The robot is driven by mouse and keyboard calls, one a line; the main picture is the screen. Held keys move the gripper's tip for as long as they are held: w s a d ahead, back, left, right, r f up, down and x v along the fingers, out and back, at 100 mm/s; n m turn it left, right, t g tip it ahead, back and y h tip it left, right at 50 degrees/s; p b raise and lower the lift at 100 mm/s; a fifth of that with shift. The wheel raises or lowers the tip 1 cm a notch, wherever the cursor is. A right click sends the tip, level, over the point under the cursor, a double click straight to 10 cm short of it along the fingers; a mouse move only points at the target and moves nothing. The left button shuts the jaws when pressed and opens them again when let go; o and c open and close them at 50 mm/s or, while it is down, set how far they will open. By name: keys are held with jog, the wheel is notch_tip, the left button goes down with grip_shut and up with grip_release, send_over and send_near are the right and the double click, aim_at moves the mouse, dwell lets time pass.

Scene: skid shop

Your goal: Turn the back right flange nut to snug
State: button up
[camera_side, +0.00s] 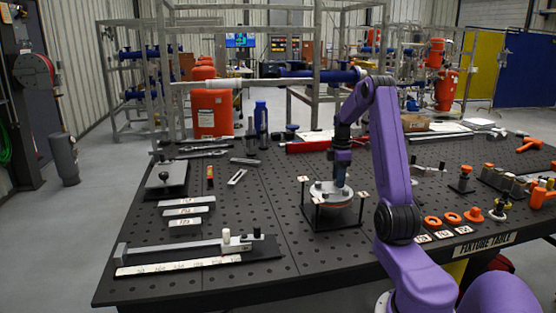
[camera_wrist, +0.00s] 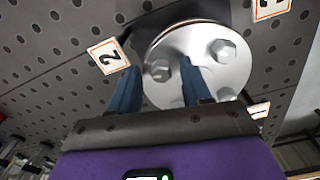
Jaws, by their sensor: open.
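The round metal flange (camera_side: 332,190) sits on a black stand on the fixture table in the side view. My gripper (camera_side: 341,181) points down over its back right part. In the wrist view the flange face (camera_wrist: 200,60) is silver, with several hex nuts. My gripper's blue fingers (camera_wrist: 160,68) are open, one on each side of a nut (camera_wrist: 158,71) near the tag marked 2 (camera_wrist: 109,56). I cannot tell whether they touch it. Another nut (camera_wrist: 222,50) is clear of the fingers, and a third (camera_wrist: 226,94) lies lower right. In the side view the fingertips hide the nut.
Number tags stand around the flange; one (camera_side: 319,200) is at its front. A gauge bar on a black plate (camera_side: 262,251) lies front left. Orange rings (camera_side: 452,218) lie to the right. The perforated fixture table (camera_side: 255,203) is bare just left of the stand.

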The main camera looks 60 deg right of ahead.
jog(key=shift+s+d+f+n, duration=0.15)
jog(key=shift+s+n, duration=0.15)
jog(key=shift+n, duration=0.7)
notch_tip(320, 180, up, 18)
jog(key=w+a+f, duration=0.2)
jog(key=w+a, duration=0.2)
jog(key=a, duration=0.9)
jog(key=w+a+f+n, duration=0.1)
jog(key=w+a, duration=0.3)
jog(key=a, duration=1)
jog(key=shift+w+f+n, duration=0.2)
jog(key=shift+f+n, duration=0.1)
jog(key=shift+f, duration=0.2)
